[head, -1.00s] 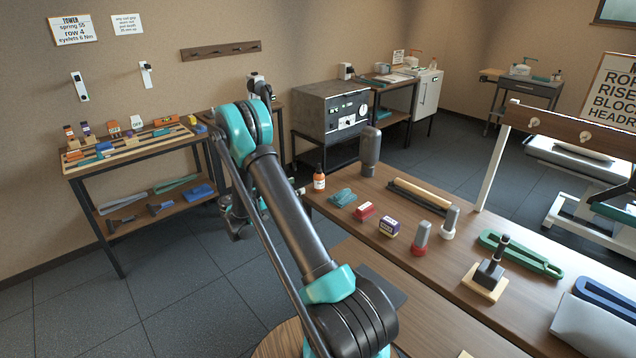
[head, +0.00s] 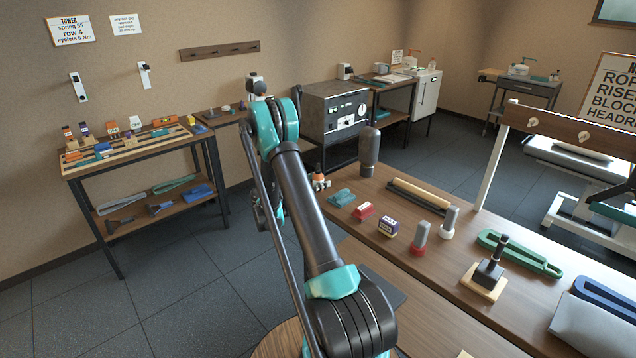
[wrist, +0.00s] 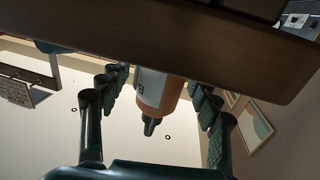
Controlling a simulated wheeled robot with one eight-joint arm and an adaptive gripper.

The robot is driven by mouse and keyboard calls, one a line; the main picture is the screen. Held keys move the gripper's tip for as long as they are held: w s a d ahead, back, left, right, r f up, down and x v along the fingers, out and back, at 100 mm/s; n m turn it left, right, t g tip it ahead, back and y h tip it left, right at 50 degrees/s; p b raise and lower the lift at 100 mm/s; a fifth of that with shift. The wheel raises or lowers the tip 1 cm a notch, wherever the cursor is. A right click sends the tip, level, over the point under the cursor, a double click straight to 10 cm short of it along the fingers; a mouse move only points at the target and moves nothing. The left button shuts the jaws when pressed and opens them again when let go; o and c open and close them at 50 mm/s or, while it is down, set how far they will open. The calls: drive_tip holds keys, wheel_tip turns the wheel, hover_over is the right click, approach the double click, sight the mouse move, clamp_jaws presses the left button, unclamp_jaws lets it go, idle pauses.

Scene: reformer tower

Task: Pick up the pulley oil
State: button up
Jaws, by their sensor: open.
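The pulley oil appears to be a small orange-amber bottle with a dark nozzle cap and a pale label. In the head view the bottle (head: 319,184) stands at the near-left end of the long wooden bench, partly covered. In the wrist view the bottle (wrist: 158,90) appears upside down, nozzle downward in the picture, in the gap between my fingers. My gripper (wrist: 158,98) is open, with one dark ribbed finger on each side of the bottle and visible gaps. In the head view my gripper is mostly hidden behind my arm.
The bench edge (wrist: 150,45) crosses the top of the wrist view.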

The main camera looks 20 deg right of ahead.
clamp_jaws()
idle(0.4)
drive_tip(key=shift+r, duration=0.1)
